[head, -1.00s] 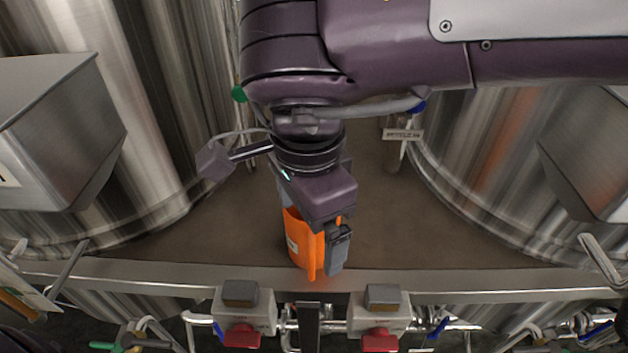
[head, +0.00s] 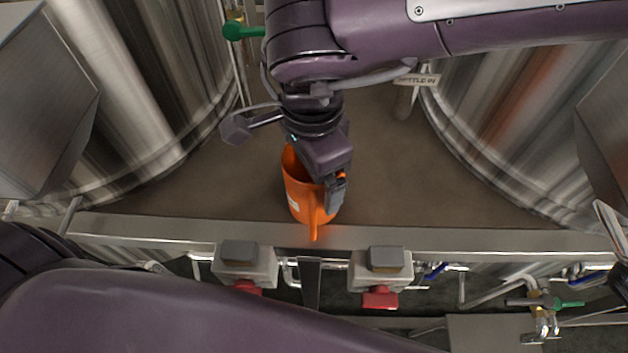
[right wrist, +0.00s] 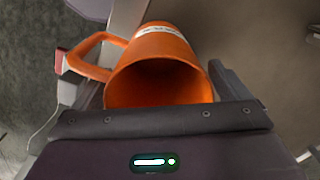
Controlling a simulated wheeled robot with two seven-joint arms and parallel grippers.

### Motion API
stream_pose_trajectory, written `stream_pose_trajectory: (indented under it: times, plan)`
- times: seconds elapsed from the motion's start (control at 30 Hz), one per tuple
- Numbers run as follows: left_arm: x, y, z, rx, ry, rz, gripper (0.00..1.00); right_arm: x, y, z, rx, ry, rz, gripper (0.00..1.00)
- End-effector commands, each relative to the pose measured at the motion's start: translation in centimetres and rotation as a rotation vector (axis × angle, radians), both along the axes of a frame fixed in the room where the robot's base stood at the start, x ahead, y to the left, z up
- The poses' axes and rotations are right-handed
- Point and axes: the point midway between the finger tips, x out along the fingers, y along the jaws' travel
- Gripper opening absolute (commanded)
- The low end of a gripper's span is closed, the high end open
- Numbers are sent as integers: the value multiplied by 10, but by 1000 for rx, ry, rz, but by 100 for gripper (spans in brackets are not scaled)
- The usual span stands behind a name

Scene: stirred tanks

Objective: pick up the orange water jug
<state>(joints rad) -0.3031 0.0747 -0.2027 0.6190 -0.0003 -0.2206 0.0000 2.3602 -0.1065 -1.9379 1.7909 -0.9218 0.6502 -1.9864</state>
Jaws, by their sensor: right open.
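The orange water jug (head: 297,188) stands upright on the brown platform near its front metal edge, its handle toward the edge. In the right wrist view the jug (right wrist: 160,75) shows its open mouth toward the camera, with the handle at left and a pale label on its side. My right gripper (head: 319,186) is open at the jug, with one finger visible on the jug's right side. In the wrist view the jug lies between the two fingers; whether either touches it I cannot tell. My left gripper is out of view.
Large steel tanks stand left (head: 130,90) and right (head: 510,110) of the jug. Two switch boxes with red parts (head: 246,262) (head: 381,268) sit below the platform's front edge. My left arm link crosses the lower left. Bare platform lies right of the jug.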

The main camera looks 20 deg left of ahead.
Motion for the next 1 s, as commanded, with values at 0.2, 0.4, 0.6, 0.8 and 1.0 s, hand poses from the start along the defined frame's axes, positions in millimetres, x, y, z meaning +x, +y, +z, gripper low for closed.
stream_pose_trajectory:
  times: [0.2, 0.4, 0.6, 0.8, 1.0]
  plan:
    - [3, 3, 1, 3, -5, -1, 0, 0, 0, -6, 0, 0, -1, 96]
    - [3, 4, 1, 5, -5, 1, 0, 0, 0, -6, 0, 0, 0, 80]
    - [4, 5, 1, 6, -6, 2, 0, 0, 0, -6, 0, 0, 0, 54]
    - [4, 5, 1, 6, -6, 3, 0, 0, 0, -5, 1, -1, 0, 46]
    - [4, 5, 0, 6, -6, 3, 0, 0, 0, -1, 1, -1, -1, 46]
